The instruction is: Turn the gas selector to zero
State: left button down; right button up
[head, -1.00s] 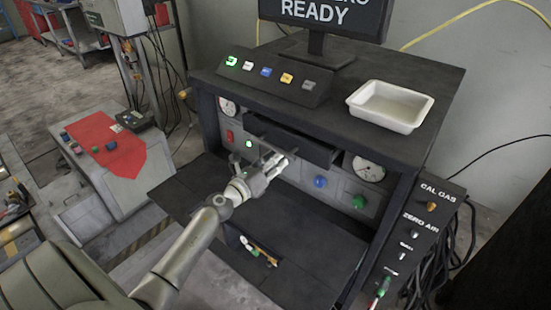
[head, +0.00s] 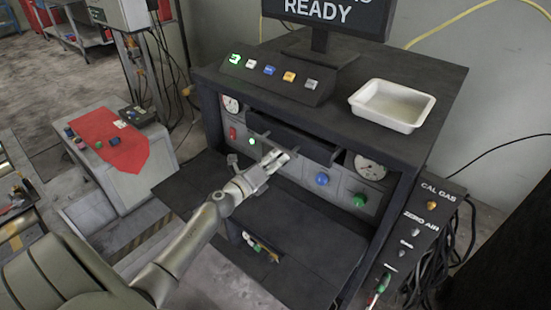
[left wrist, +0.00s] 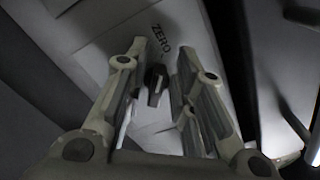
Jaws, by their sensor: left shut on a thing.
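The gas selector is a small dark knob (left wrist: 155,84) with a pale line, on a light panel in the left wrist view. The word ZERO (left wrist: 162,40) is printed on that panel above the knob. The knob sits between the two fingers of my left gripper (left wrist: 157,65), which is shut on it. I cannot tell which end of the pale line is the pointer. In the head view my left gripper (head: 281,157) is at the front panel of the dark cabinet, and the knob is hidden behind its fingers. My right gripper is not in view.
The dark cabinet (head: 440,95) carries a white tray (head: 431,112) and a button box. A drawer (head: 300,140) juts out just above my gripper. Blue (head: 322,179) and green (head: 359,201) knobs are to its right. A dark shelf (head: 290,225) lies below.

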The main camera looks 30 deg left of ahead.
pick_arm(q)
jog(key=c, duration=1.5)
grip_release()
jog(key=s, duration=0.8)
jog(key=s+a, duration=0.1)
jog(key=s, duration=0.3)
jog(key=shift+f, duration=0.1)
